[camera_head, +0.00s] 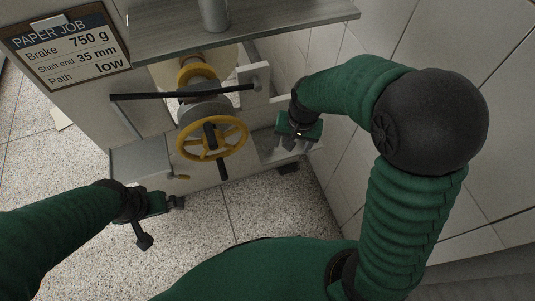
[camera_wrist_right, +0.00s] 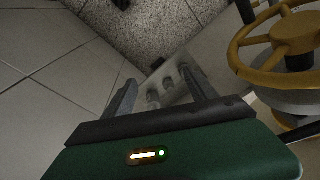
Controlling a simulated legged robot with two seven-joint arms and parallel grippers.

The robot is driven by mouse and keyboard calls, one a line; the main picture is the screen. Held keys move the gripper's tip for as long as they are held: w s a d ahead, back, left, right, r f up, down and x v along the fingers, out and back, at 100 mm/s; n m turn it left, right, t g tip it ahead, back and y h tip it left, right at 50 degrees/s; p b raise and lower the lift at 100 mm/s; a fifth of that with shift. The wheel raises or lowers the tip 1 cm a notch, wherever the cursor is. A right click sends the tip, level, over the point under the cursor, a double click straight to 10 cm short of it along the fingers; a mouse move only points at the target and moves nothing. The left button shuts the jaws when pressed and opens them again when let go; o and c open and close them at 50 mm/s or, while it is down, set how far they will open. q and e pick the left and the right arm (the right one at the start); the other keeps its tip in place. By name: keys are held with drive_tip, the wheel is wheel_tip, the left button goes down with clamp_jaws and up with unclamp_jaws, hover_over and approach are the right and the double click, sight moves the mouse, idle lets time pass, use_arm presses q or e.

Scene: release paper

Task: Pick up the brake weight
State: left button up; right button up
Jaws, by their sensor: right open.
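My right gripper (camera_head: 297,143) is over the pale shelf (camera_head: 272,148) to the right of the yellow handwheel (camera_head: 212,139). In the right wrist view its two grey fingers are apart, with the right gripper (camera_wrist_right: 158,76) open above the shelf. Several small grey rounded shapes (camera_wrist_right: 167,84) on the shelf show between the fingers. They may be weights or slots, and I cannot tell which, if any, is the brake weight. Nothing is visibly held. My left gripper (camera_head: 161,221) is at lower left above the floor, its fingers spread and empty.
A long black bar (camera_head: 180,95) crosses above the handwheel. A grey upper shelf (camera_head: 270,27) overhangs the machine. A sign (camera_head: 75,46) reads Brake 750 g, Shaft end 35 mm, Path low. A small grey ledge (camera_head: 140,165) is at left. A tiled wall (camera_head: 420,45) is close at right.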

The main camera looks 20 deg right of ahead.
sight(268, 140)
drive_tip(key=w+a+f+m+g, duration=0.1)
drive_tip(key=w+a+f+m, duration=0.1)
drive_tip(key=w+m, duration=0.4)
drive_tip(key=w+a+f+m+g, duration=0.1)
drive_tip(key=w+f+m, duration=0.15)
drive_tip(key=w, duration=0.55)
drive_tip(key=shift+m, duration=0.25)
wheel_tip(268, 140, down, 16)
drive_tip(key=b, duration=0.7)
drive_tip(key=shift+s, duration=0.15)
use_arm(q)
drive_tip(key=s+x, duration=0.1)
drive_tip(key=x, duration=0.6)
drive_tip(key=shift+f, duration=0.5)
use_arm(e)
drive_tip(key=shift+r, duration=0.1)
use_arm(q)
drive_tip(key=shift+s, duration=0.2)
use_arm(e)
drive_tip(key=shift+c, duration=0.3)
clamp_jaws()
